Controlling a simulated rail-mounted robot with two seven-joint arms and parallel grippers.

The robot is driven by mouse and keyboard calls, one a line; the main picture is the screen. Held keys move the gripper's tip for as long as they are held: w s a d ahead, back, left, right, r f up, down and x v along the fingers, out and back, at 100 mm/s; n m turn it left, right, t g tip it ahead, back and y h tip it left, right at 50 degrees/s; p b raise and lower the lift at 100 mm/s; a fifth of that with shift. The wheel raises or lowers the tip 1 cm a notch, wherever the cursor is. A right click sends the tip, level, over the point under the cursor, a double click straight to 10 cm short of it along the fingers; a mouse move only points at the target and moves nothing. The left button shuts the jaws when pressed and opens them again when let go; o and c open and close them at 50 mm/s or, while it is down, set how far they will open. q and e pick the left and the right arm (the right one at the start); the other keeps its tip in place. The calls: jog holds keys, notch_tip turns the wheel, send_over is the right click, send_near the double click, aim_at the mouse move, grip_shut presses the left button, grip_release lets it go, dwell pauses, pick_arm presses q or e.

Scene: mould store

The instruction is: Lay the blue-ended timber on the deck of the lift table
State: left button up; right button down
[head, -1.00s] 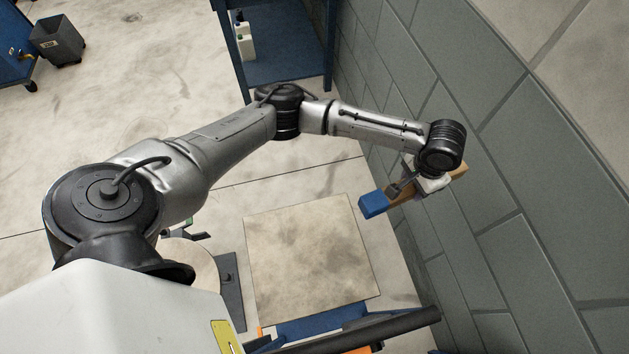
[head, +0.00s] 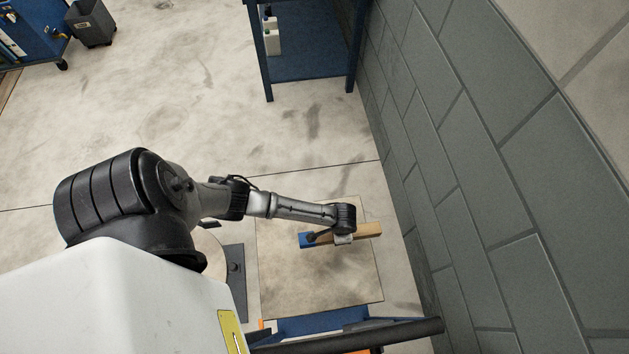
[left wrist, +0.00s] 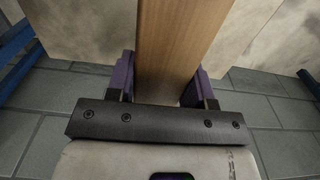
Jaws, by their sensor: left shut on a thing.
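The blue-ended timber (head: 366,230) is a wooden bar with a blue left end. In the head view it shows over the far part of the lift table's pale deck (head: 300,288), and its right end reaches to about the deck's right edge. My left gripper (head: 330,238) is shut on the timber near its middle. In the left wrist view the timber (left wrist: 178,45) lies between the two purple-padded fingers of my left gripper (left wrist: 165,85). I cannot tell whether the timber touches the deck or hangs above it. My right gripper is not in view.
A grey block wall (head: 480,170) stands close on the right of the table. A blue shelf (head: 312,60) with bottles is at the back. A grey bin (head: 93,25) stands at the far left. A dark bar (head: 350,338) crosses the near side of the table.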

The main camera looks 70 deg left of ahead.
pick_arm(q)
jog(key=b, duration=0.3)
send_over(311, 229)
notch_tip(311, 229, down, 7)
jog(key=shift+w+r, duration=0.1)
jog(key=shift+r, duration=0.05)
jog(key=shift+f+b, duration=1.15)
jog(key=shift+f, duration=0.95)
jog(key=shift+r, duration=0.1)
jog(key=o, duration=1.1)
